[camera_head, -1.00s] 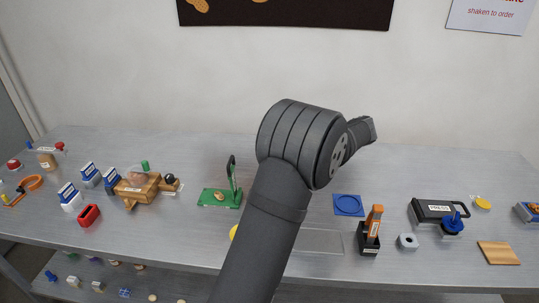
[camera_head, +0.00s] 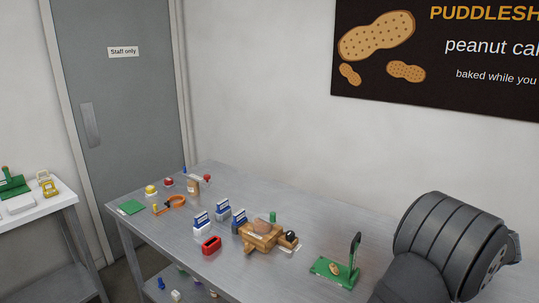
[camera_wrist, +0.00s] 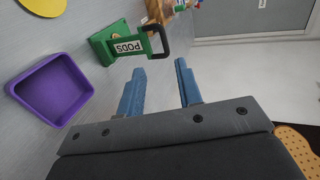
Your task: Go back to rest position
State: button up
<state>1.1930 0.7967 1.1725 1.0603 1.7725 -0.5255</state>
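My gripper (camera_wrist: 160,85) shows in the wrist view with its two blue fingers apart and nothing between them. It hangs above the grey table, near a green stand (camera_wrist: 124,42) labelled PODS and a purple tray (camera_wrist: 52,88). In the head view my dark arm fills the lower right corner, and the gripper's fingers are out of that view. The green stand (camera_head: 334,268) with a small tan piece on its base stands on the table just left of my arm.
A white side table (camera_head: 25,215) stands at far left, by a grey door (camera_head: 130,110).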

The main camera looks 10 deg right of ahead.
jog(key=x, duration=1.1)
jog(key=shift+w+a, duration=0.1)
jog(key=v, duration=1.7)
send_near(355, 238)
jog(key=x, duration=0.9)
jog(key=shift+w+a, duration=0.3)
jog(key=shift+a, duration=0.1)
jog(key=shift+w+a+f+g+h, duration=0.1)
jog(key=shift+w+a+g+h, duration=0.4)
jog(key=shift+g+h, duration=0.2)
jog(key=shift+d, duration=0.1)
